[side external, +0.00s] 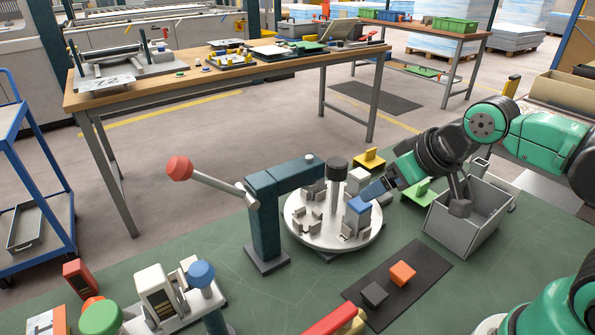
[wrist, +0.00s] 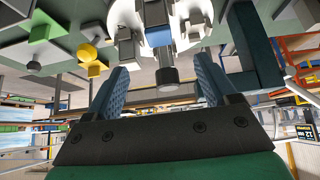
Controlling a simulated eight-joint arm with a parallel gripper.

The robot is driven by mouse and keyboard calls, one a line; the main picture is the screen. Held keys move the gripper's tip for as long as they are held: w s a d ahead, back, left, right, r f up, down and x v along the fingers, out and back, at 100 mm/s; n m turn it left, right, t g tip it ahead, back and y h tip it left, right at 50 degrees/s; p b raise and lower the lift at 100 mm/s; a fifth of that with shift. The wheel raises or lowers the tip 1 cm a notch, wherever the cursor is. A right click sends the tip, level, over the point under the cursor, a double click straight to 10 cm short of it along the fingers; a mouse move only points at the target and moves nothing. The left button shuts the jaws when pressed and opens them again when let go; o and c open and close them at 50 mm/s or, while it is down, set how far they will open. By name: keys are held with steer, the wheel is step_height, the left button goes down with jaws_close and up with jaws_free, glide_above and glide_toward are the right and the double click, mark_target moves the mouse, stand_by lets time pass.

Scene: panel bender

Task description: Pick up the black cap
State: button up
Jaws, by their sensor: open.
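The black cap (side external: 337,164) is a dark cylinder on top of a thin upright post at the middle of the round, light-grey turntable (side external: 296,210). In the wrist view the black cap (wrist: 167,79) shows between and beyond my two blue fingers. My gripper (side external: 372,190) is at the right side of the turntable, tilted down to the left, with its fingers near the blue-topped block (side external: 359,206). In the wrist view my gripper (wrist: 160,75) is open, with nothing visibly held between the fingers. The cap appears apart from both fingers.
A dark teal post with an arm (side external: 262,220) stands left of the turntable, with a red-knobbed lever (side external: 180,168). Grey and white fixtures (side external: 310,188) sit on the turntable. A grey bin (side external: 458,228) stands right. A black mat (side external: 420,276) in front carries an orange block (side external: 402,273).

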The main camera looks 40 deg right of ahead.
steer(key=n+g, duration=0.7)
steer(key=n, duration=1.1)
glide_above(375, 292)
step_height(375, 292, down, 7)
steer(key=shift+f, duration=2.8)
jaws_close()
